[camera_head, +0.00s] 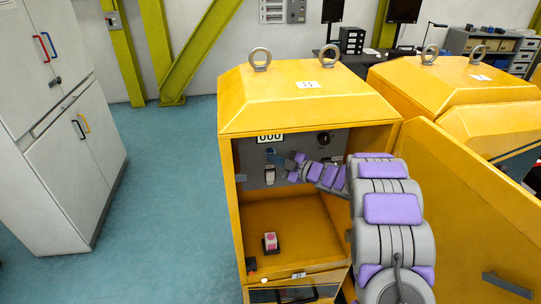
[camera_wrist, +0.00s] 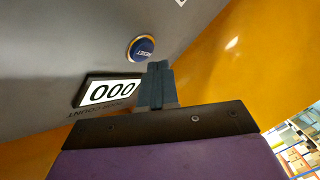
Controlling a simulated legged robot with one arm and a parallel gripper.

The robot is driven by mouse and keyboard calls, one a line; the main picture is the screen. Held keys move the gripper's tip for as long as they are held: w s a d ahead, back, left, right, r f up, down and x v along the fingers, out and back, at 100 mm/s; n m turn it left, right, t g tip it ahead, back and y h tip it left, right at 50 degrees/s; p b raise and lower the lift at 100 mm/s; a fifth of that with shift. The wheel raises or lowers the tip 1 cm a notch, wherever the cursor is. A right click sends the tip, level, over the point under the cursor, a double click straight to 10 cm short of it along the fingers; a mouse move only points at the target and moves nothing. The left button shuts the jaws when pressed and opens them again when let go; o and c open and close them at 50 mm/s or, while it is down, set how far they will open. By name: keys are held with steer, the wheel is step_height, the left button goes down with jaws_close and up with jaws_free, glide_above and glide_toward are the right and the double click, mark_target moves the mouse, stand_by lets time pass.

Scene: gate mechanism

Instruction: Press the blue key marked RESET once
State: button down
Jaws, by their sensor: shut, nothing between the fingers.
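The round blue key marked RESET (camera_wrist: 141,48) sits on the grey panel in the wrist view, and its whole face shows. The counter display (camera_wrist: 108,91) beside it reads 000; the display also shows in the head view (camera_head: 270,138). My gripper (camera_wrist: 157,66) is shut and empty, with its dark fingertips just below and right of the key in the wrist view. The tips do not cover the key; I cannot tell the remaining depth between them. In the head view my arm reaches into the open yellow cabinet (camera_head: 228,200), and the fingers are too small to make out clearly.
The panel also holds a dark round knob (camera_head: 323,138) and a pale switch (camera_head: 269,174). A pink-topped button box (camera_head: 270,242) stands on the cabinet floor. The open yellow door (camera_head: 470,205) stands right of my arm. Blue floor (camera_head: 165,200) is clear at left.

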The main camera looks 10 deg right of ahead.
steer(key=shift+s, duration=0.15)
steer(key=s+b, duration=0.2)
steer(key=s, duration=0.3)
stand_by(0.6)
steer(key=shift+w, duration=0.1)
stand_by(0.3)
